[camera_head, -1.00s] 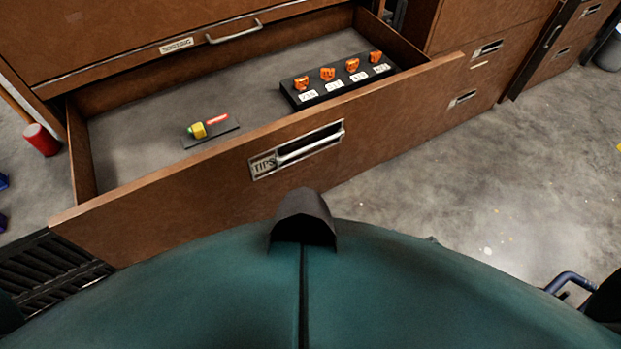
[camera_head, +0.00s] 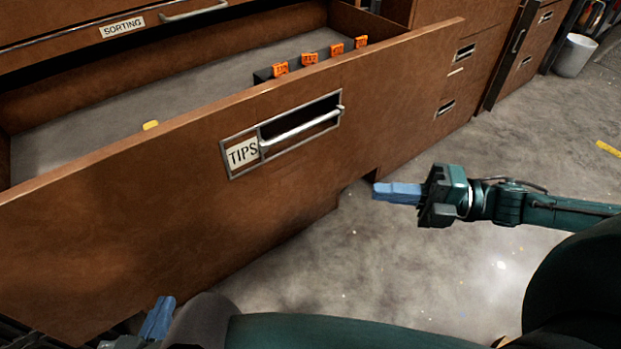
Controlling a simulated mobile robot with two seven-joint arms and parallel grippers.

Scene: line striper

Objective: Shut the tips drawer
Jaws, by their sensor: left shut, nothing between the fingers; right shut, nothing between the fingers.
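The tips drawer (camera_head: 300,185) is pulled out, its brown front facing me. Its label (camera_head: 242,153) reads TIPS, beside a metal bar handle (camera_head: 300,132) in a recessed frame. My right gripper (camera_head: 376,192) is shut and empty, with blue fingers, to the right of and below the handle, apart from it. My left gripper (camera_head: 160,312) is shut, at the bottom left in front of the drawer's lower part. My body partly hides it, and I cannot tell whether it touches the front.
The sorting drawer (camera_head: 60,20) is above. More cabinets (camera_head: 460,60) and a white bin (camera_head: 574,55) stand right.

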